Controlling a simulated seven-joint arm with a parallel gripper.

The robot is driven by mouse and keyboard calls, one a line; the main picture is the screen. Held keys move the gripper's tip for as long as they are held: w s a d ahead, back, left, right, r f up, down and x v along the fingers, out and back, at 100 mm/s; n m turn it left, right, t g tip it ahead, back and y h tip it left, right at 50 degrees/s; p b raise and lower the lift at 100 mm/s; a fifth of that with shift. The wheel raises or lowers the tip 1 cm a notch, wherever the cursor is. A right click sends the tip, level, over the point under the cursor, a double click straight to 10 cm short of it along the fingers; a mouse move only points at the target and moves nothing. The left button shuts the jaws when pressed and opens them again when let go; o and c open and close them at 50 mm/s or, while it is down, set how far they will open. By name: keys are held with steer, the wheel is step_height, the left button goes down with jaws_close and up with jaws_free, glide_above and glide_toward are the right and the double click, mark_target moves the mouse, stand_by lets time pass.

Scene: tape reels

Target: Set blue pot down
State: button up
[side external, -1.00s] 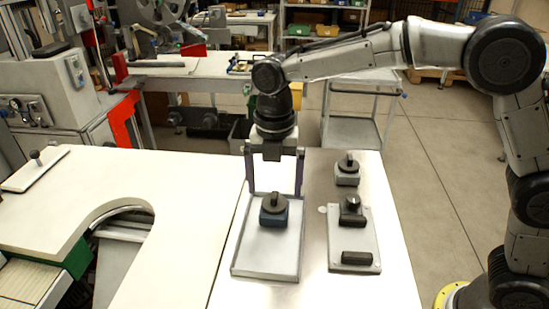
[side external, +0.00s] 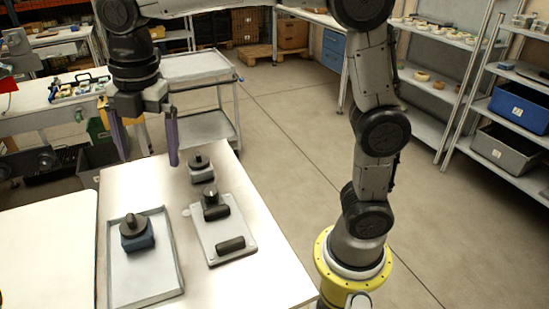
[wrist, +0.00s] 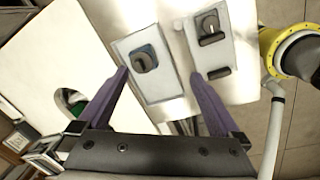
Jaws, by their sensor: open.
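The blue pot (side external: 137,239), a squat blue block with a dark round knob on top, stands upright in the shallow grey tray (side external: 155,291) on the table. It also shows in the wrist view (wrist: 147,58), inside the tray (wrist: 172,92). My gripper (side external: 150,162) is open and empty, with its two purple fingers wide apart. It hangs above the table, clear of the pot. In the wrist view my gripper (wrist: 160,73) has its left fingertip near the tray's edge in the picture. Nothing is between the fingers.
Right of the tray lies a light plate (side external: 212,238) carrying a dark knobbed block (side external: 212,205) and a dark bar (side external: 230,245). A grey knobbed block (side external: 201,169) stands behind it. A white table (side external: 45,240) adjoins at left. The table's right strip is bare.

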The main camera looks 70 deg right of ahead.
steer(key=s+d+f+m+t, duration=0.2)
steer(key=s+d+m, duration=0.4)
steer(key=s+m, duration=0.4)
steer(key=s+d+f+m+t, duration=0.2)
steer(key=s+d+m, duration=0.4)
steer(key=s+m, duration=0.4)
steer(key=shift+s+f+m, duration=0.2)
steer(key=shift+f+m, duration=0.4)
steer(key=shift+f, duration=0.3)
